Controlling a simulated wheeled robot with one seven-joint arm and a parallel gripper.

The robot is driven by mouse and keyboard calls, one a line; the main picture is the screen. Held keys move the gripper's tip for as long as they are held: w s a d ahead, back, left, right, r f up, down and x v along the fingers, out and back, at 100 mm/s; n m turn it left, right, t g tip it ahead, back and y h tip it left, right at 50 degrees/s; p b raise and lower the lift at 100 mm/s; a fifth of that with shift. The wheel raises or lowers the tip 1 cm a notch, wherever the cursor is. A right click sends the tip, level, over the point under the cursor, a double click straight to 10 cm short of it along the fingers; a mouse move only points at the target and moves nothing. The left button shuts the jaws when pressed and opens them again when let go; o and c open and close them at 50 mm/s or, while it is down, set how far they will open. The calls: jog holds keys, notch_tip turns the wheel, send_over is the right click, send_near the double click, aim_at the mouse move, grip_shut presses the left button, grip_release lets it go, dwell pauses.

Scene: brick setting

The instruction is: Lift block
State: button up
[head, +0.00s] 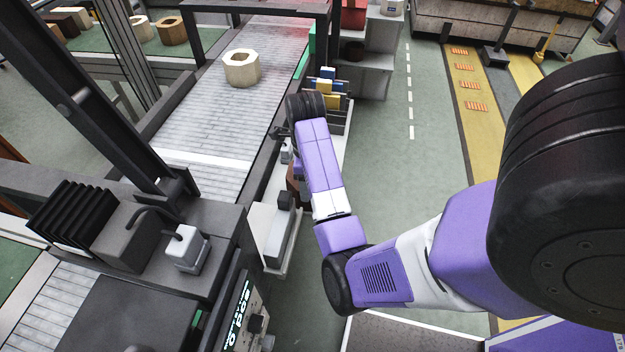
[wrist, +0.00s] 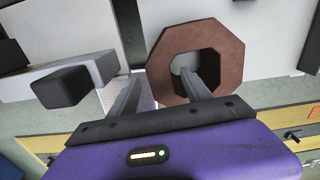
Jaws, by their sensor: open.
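A brown octagonal block (wrist: 227,52) with a hole through its middle shows in the wrist view, right of centre. In the head view a brown patch (head: 297,186), probably the same block, is mostly hidden behind my arm. My gripper (wrist: 160,77) is open with nothing held. In the wrist view its right finger overlaps the block's hole, and its left finger is outside the block's left edge. The block's left wall shows between the fingers. I cannot tell how deep the fingertips are or whether they touch it. The fingers are not clear in the head view.
A pale octagonal block (head: 241,70) sits on the roller conveyor (head: 205,115). A grey device with a dark block-shaped end (wrist: 75,86) lies left of the gripper. A rack with folders (head: 328,88) stands beyond my arm. Open green floor (head: 430,150) lies to the right.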

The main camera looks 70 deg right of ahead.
jog(key=shift+s+f+b, duration=0.1)
jog(key=shift+f+b, duration=1.35)
jog(key=shift+f, duration=0.3)
notch_tip(320, 180, down, 2)
jog(key=shift+s+f, duration=0.1)
jog(key=shift+f, duration=0.8)
grip_shut()
jog(key=shift+d+r, duration=0.1)
jog(key=shift+r, duration=0.05)
